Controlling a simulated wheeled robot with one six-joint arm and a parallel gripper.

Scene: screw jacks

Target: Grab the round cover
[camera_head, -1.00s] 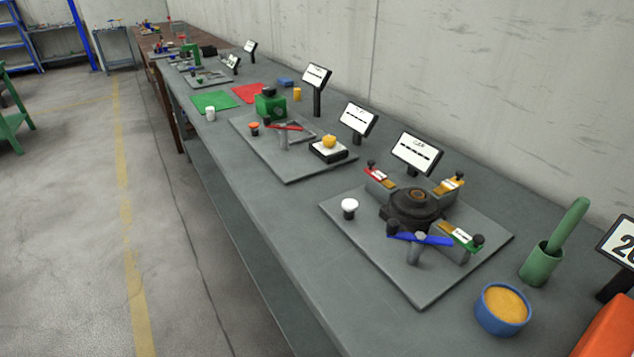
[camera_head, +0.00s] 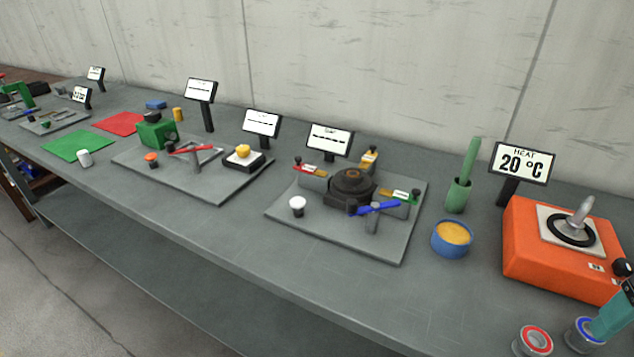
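A dark round piece (camera_head: 352,182) with a brownish centre sits on a dark base in the middle of a grey plate (camera_head: 375,244). It looks like a round cover, but I cannot be sure that it is the one named. Around it on the plate are arms with red, yellow and green labels, and a blue lever (camera_head: 376,208) stands in front of it. A smaller black round top (camera_head: 152,115) sits on a green block (camera_head: 156,134) farther left. My gripper is not in view.
A blue bowl (camera_head: 451,243) with yellow contents, a green holder (camera_head: 458,196) and an orange heater (camera_head: 540,259) reading 20 °C stand to the right. Ring-topped containers (camera_head: 535,341) are at lower right. The bench front (camera_head: 300,290) is clear; a wall stands behind.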

